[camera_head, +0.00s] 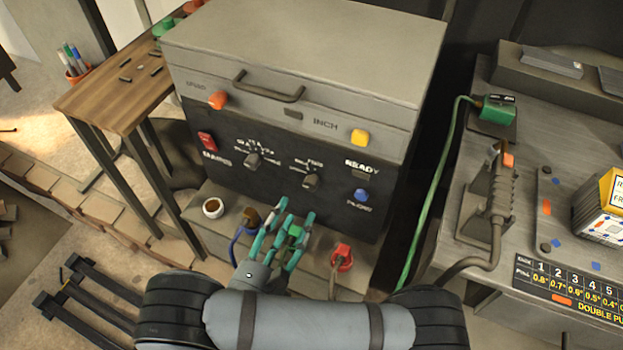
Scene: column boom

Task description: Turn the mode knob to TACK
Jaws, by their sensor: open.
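The grey machine cabinet has a black front panel (222,139) with two dark rotary knobs. The left knob (253,160) and the right knob (311,180) each have small white lettering around them. The lettering is too blurred to read, so I cannot tell which is the mode knob, where TACK lies or how either pointer is set. My gripper (296,212) is open, with teal fingers pointing up toward the panel, below the two knobs and apart from them in the picture. A green piece (295,232) shows between the fingers; I cannot tell whether it touches them.
The ledge below holds a brown cup (212,208) and a red plug (342,254). A green cable (427,200) hangs at right.

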